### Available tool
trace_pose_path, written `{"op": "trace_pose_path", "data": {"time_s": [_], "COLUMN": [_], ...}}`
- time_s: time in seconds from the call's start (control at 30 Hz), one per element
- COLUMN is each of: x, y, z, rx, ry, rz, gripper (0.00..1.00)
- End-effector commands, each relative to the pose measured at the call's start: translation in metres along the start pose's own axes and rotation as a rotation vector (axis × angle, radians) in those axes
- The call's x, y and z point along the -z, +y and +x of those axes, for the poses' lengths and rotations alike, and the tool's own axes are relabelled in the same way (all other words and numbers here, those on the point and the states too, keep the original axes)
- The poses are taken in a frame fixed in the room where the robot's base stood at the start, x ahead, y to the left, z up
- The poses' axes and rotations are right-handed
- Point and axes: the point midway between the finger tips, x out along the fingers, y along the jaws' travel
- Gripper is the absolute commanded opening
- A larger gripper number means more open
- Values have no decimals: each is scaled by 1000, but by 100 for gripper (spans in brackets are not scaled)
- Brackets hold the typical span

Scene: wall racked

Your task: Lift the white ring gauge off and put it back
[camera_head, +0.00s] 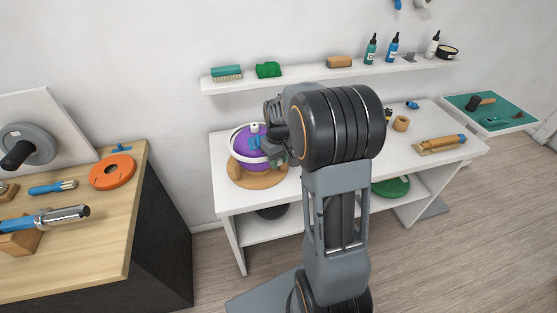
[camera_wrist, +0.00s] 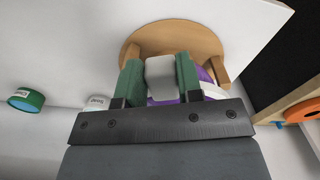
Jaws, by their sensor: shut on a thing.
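The white ring gauge (camera_head: 233,140) is a broad white band around a purple ball (camera_head: 250,156) on a round tan wooden base (camera_head: 258,182), at the left end of the white table. In the wrist view the ring (camera_wrist: 212,91), the ball (camera_wrist: 203,74) and the base (camera_wrist: 178,37) show partly behind my gripper. My gripper (camera_wrist: 160,74) is shut on a pale block-like part between its green fingers, which looks like part of the ring. In the head view my gripper (camera_head: 277,152) is at the ball's right side, partly hidden by my arm. I cannot tell whether the ring touches the ball.
A wall shelf (camera_head: 330,76) with a brush, green cloth and several bottles is above the white table (camera_head: 228,201). A wooden-handled brush (camera_head: 440,145) lies at the table's right end.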

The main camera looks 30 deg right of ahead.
Motion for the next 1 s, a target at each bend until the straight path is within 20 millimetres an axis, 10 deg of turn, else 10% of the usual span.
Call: {"op": "trace_pose_path", "data": {"time_s": [1.0], "x": [0], "y": [0], "z": [-67], "rx": [-1], "ry": [2], "rz": [0], "gripper": [10]}}
